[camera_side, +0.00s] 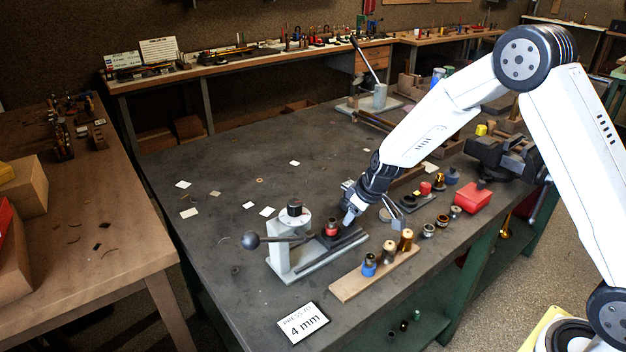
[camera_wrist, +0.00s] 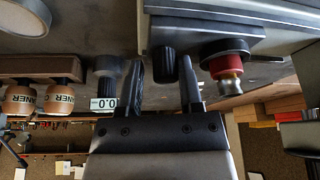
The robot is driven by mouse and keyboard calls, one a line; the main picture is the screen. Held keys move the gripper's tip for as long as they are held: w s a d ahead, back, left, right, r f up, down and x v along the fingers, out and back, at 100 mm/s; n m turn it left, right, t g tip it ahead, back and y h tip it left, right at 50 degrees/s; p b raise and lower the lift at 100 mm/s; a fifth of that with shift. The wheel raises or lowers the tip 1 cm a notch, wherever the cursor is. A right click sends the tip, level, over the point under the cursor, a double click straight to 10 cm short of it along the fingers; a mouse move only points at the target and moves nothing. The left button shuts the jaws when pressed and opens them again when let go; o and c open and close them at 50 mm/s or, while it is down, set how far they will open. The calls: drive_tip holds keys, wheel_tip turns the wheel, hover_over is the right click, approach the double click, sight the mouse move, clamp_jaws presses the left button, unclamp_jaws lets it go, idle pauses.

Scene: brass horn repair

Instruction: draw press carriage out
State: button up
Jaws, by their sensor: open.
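The grey press (camera_side: 284,262) stands near the front of the dark bench, its ball-ended lever (camera_side: 252,240) pointing left. Its carriage (camera_side: 335,246) has dark rails and bears a red-ringed part (camera_side: 331,229). In the wrist view the carriage (camera_wrist: 200,34) is a grey block with a black knob (camera_wrist: 164,66) on its end; the red and brass part (camera_wrist: 226,67) is beside it. My gripper (camera_side: 348,222) is down at the carriage's right end. In the wrist view my gripper (camera_wrist: 162,74) is open, one finger on each side of the knob; contact cannot be told.
A wooden rack (camera_side: 345,291) with several brass and coloured pieces stands right of the press. A card (camera_side: 303,323) reads "PRESS TO 4 mm". A red box (camera_side: 472,196) and vise (camera_side: 500,158) lie further right. The bench behind is mostly clear.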

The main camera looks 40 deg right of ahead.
drive_tip(key=v, duration=0.7)
drive_tip(key=shift+s+r, duration=0.2)
drive_tip(key=shift+r, duration=0.15)
idle(0.5)
drive_tip(key=s+a+m+g+h, duration=0.1)
drive_tip(key=s+a+m, duration=0.2)
drive_tip(key=s, duration=1.6)
drive_tip(key=shift+s+a+g, duration=0.15)
drive_tip(key=shift+s+g, duration=0.2)
drive_tip(key=shift+g, duration=0.05)
